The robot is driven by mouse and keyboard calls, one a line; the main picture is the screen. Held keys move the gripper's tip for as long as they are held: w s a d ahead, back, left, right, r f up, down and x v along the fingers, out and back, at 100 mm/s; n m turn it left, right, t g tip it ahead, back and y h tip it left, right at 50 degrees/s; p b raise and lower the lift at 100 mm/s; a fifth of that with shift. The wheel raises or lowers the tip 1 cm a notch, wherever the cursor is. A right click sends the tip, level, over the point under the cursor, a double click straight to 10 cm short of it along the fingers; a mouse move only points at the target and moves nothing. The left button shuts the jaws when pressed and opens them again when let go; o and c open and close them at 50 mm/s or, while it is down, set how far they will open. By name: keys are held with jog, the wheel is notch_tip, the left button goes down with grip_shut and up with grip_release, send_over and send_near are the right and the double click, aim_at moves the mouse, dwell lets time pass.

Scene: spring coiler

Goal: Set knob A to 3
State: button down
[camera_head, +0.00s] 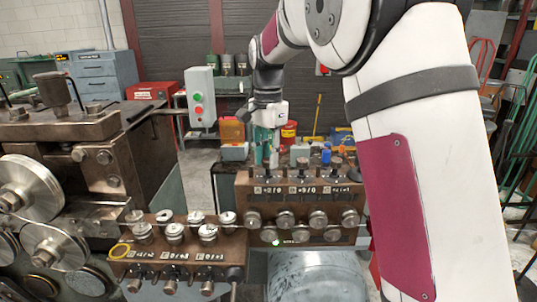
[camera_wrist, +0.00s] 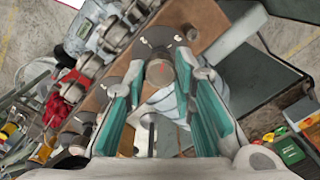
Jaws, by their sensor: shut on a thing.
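My gripper (camera_head: 266,160) points down at the left end of the top of the far brown block (camera_head: 242,195), over the first label, which seems to read A. In the wrist view, the teal fingers of my gripper (camera_wrist: 161,70) are shut on a round dark metal knob, knob A (camera_wrist: 160,73), one finger on each side. A small red mark shows on its top, and a dark dial plate with white marks lies under it. I cannot read the knob's setting. In the head view the fingers hide the knob.
Two more knobs (camera_head: 304,163) (camera_head: 336,163) stand to the right on the same block, with a row of rollers (camera_head: 285,219) below. A nearer brown block (camera_head: 178,245) carries more rollers and several knobs. A grey control box (camera_head: 201,98) stands behind.

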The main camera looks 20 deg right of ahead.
aim_at(268, 159)
jog(key=m+p, duration=0.1)
jog(key=m, duration=0.5)
jog(key=shift+m, duration=0.3)
dwell(0.4)
jog(key=c, duration=1.3)
grip_release()
jog(key=shift+r, duration=0.1)
jog(key=shift+r, duration=5.9)
